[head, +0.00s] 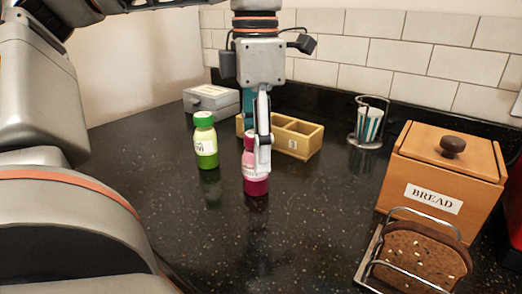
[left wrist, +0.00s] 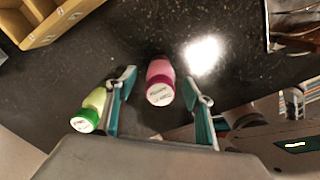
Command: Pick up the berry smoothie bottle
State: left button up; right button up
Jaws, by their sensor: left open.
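The berry smoothie bottle (head: 256,186), pink with a dark pink cap, stands upright on the dark counter. My left gripper (head: 263,158) points down over it and hides part of its upper side. The left gripper is open; I cannot tell whether a finger touches the bottle. A green smoothie bottle (head: 206,142) stands to the left, and in the left wrist view it (left wrist: 92,108) lies just outside the left finger. My right gripper is not in view.
A wooden divided box (head: 297,142) and a grey box (head: 211,98) stand behind. A cup in a wire holder (head: 370,122) is at the back right. A wooden bread box (head: 440,165) and a toast rack with bread (head: 415,257) stand right. The counter's front middle is clear.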

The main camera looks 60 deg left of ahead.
pick_arm(q)
jog(key=shift+s+r, duration=0.1)
jog(key=c, duration=1.3)
